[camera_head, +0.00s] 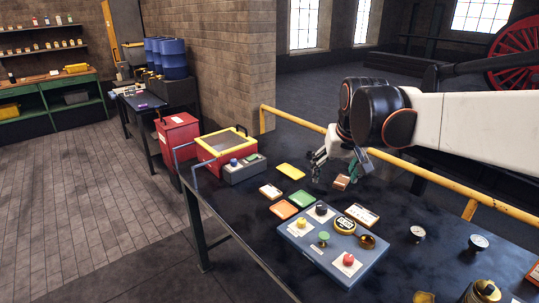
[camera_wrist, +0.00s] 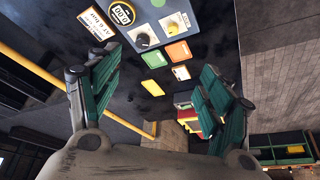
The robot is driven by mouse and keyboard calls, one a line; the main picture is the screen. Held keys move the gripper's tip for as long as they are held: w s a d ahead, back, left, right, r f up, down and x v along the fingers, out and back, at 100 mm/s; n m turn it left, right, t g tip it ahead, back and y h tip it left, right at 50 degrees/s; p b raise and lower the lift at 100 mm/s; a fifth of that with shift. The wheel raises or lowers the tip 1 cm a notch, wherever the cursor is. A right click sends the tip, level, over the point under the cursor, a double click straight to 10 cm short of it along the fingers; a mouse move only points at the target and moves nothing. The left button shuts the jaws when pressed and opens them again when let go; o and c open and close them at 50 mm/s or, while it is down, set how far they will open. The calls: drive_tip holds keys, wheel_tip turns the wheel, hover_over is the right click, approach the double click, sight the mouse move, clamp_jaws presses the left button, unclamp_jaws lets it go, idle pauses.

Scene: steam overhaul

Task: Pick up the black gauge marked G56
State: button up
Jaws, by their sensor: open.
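Two small round gauges with pale faces and dark rims lie on the dark table (camera_head: 250,213) at the right in the head view. One is the nearer-to-centre gauge (camera_head: 417,233); the other gauge (camera_head: 478,242) lies further right. Their markings are too small to read, so I cannot tell which is G56. My gripper (camera_head: 337,170) is open and empty above the back of the table, left of both gauges and apart from them. In the wrist view its two green-padded fingers (camera_wrist: 160,70) are spread wide, and neither loose gauge shows there.
A blue-grey control panel (camera_head: 293,237) with knobs and a yellow-ringed dial stands mid-table. Coloured plates, including a green one (camera_head: 301,199), lie behind it. A red, yellow-rimmed box (camera_head: 212,155) is at the left. Brass parts (camera_head: 484,291) sit front right. A yellow rail (camera_head: 405,168) runs behind.

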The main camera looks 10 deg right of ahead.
drive_tip(key=w+d+f+m+g, duration=0.1)
drive_tip(key=w+d+f+m, duration=0.1)
drive_tip(key=d, duration=0.4)
drive_tip(key=w+d+f+m+g, duration=0.1)
drive_tip(key=w+d+f+m, duration=0.15)
drive_tip(key=d, duration=0.45)
drive_tip(key=m+g, duration=0.3)
drive_tip(key=m, duration=0.4)
hover_over(418, 231)
wheel_tip(418, 231, down, 14)
drive_tip(key=f, duration=0.1)
drive_tip(key=shift+m+y, duration=0.25)
drive_tip(key=shift+y, duration=0.15)
wheel_tip(418, 231, down, 7)
drive_tip(key=shift+s+d+f+b, duration=0.1)
drive_tip(key=shift+s+d+b, duration=0.05)
drive_tip(key=shift+b, duration=0.85)
drive_tip(key=shift+w+f+b, duration=0.2)
drive_tip(key=shift+f+b, duration=0.85)
drive_tip(key=shift+f, duration=2.1)
drive_tip(key=shift+r, duration=0.1)
drive_tip(key=c, duration=1.2)
